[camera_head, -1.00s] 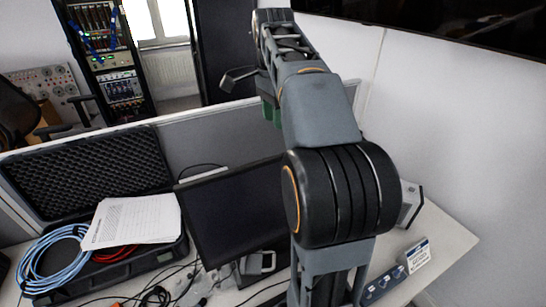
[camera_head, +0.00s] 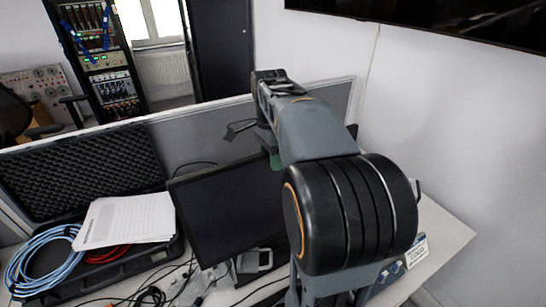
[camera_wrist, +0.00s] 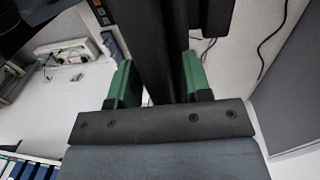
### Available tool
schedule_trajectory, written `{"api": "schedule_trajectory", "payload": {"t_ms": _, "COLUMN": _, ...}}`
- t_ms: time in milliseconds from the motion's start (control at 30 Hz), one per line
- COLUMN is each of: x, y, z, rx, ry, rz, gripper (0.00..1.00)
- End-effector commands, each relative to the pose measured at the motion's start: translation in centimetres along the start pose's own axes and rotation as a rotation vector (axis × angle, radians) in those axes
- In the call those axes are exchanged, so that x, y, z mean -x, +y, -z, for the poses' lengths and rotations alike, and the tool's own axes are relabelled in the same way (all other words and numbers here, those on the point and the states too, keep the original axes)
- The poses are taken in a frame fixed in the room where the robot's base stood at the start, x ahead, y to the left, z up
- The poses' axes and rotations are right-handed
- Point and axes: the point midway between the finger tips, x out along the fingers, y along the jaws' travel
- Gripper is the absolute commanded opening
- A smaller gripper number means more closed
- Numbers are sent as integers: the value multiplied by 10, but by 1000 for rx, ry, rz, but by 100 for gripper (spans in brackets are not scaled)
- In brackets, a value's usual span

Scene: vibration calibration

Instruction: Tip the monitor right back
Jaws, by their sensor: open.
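The dark monitor (camera_head: 225,210) stands on the desk, its screen facing my head camera and its right part hidden behind my arm. My gripper (camera_wrist: 160,78) is open, with its green fingers on either side of a long dark bar (camera_wrist: 163,40), which looks like the monitor's edge. I cannot tell whether either finger touches it. In the head view only a bit of green at my gripper (camera_head: 275,160) shows, by the monitor's top edge; the rest is behind my arm.
An open black case (camera_head: 85,170) with papers (camera_head: 125,220) and blue cable (camera_head: 45,260) lies left of the monitor. Loose cables (camera_head: 155,293) lie in front. A grey partition (camera_head: 210,140) stands behind the desk. A white wall is on the right.

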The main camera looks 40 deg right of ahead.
Motion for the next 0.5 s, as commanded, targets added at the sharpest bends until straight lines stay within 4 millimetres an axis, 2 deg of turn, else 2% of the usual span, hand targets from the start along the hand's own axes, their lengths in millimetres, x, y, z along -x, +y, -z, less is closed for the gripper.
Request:
{"api": "schedule_trajectory", "payload": {"t_ms": 267, "x": 0, "y": 0, "z": 0, "rx": 0, "ry": 0, "rz": 0, "gripper": 44}}
{"api": "schedule_trajectory", "payload": {"t_ms": 500, "x": 0, "y": 0, "z": 0, "rx": 0, "ry": 0, "rz": 0, "gripper": 21}}
